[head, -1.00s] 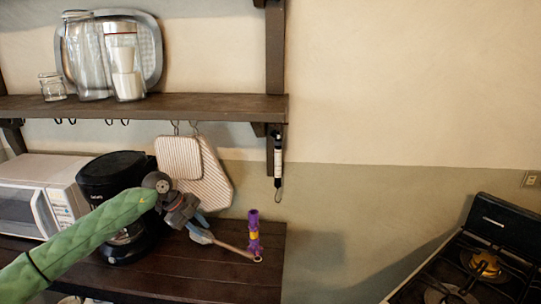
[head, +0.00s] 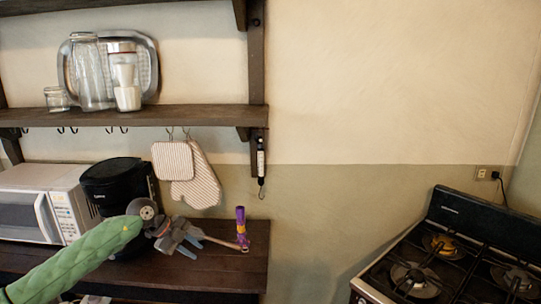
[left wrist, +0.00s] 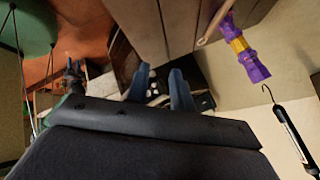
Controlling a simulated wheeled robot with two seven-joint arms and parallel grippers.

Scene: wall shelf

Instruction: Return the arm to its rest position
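My left gripper (head: 198,241) is in front of the lower shelf, right of the black coffee maker, on a green-sleeved arm from the left. In the left wrist view its two blue fingers (left wrist: 161,88) stand apart with nothing between them. A purple and yellow tool (head: 241,226) stands upright near the lower shelf's right end; it also shows in the left wrist view (left wrist: 243,52). A wooden handle (head: 228,244) lies between the gripper and this tool, outside the fingers in the left wrist view. My right gripper is not recognisable in either view.
The lower shelf (head: 225,271) holds a white microwave (head: 40,205) and a black coffee maker (head: 118,180). A stove (head: 440,265) stands at right; the wall between is clear.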

